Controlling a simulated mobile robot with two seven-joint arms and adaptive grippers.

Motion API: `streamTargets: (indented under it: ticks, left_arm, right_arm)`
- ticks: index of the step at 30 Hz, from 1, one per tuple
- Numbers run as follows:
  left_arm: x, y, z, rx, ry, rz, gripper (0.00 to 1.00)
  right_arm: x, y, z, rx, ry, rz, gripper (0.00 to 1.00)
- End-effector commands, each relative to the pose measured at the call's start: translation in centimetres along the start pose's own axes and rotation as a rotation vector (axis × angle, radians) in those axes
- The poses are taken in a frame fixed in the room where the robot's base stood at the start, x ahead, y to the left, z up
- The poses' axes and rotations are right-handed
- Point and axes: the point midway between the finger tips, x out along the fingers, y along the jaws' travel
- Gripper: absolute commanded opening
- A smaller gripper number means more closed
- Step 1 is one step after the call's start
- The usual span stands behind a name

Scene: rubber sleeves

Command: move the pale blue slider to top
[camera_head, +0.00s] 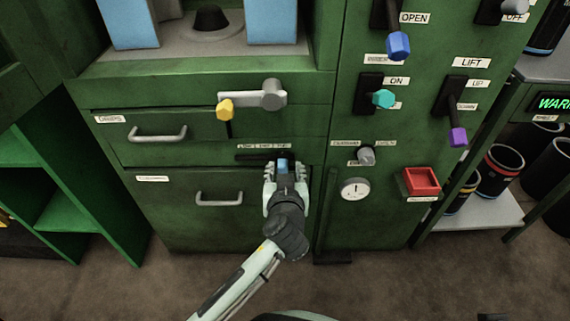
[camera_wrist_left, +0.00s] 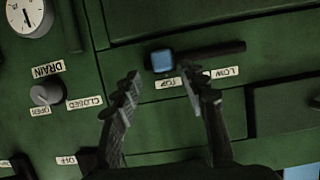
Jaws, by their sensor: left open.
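The pale blue slider (camera_head: 283,164) is a small block on a dark horizontal slot (camera_head: 250,156) in the green cabinet front. In the wrist view, which is upside down, the slider (camera_wrist_left: 161,61) sits at the slot's left end, beside the label TOP (camera_wrist_left: 167,84). The label LOW (camera_wrist_left: 223,72) is farther right, and a finger partly covers the label strip. My left gripper (camera_head: 284,172) is open in front of the slot. In the wrist view its fingertips (camera_wrist_left: 158,73) stand apart on either side of the slider, with gaps visible.
A yellow-tipped lever (camera_head: 225,109) is above the slot. Drawer handles (camera_head: 219,198) lie left of my gripper. A grey knob (camera_head: 366,156), a gauge (camera_head: 355,189) and a red square box (camera_head: 422,181) are to the right. Blue, teal and purple levers are higher right.

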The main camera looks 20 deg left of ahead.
Motion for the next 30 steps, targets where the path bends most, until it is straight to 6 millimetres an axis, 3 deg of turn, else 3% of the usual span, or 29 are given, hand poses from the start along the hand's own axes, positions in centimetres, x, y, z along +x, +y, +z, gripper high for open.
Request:
streamTargets:
  ticks: [6,12,30]
  left_arm:
    - [-4.9,0.1,0.2,-0.002,-0.004,0.002,0.43]
    - [-7.6,0.1,0.1,0.000,-0.003,0.002,0.43]
    - [-8.4,0.1,0.0,0.001,0.000,0.002,0.43]
  right_arm:
    - [0.0,0.1,0.0,0.000,0.000,0.001,0.00]
    - [0.0,0.1,0.0,0.000,0.000,0.001,0.00]
    - [-0.1,0.1,0.0,0.000,0.001,0.002,0.00]
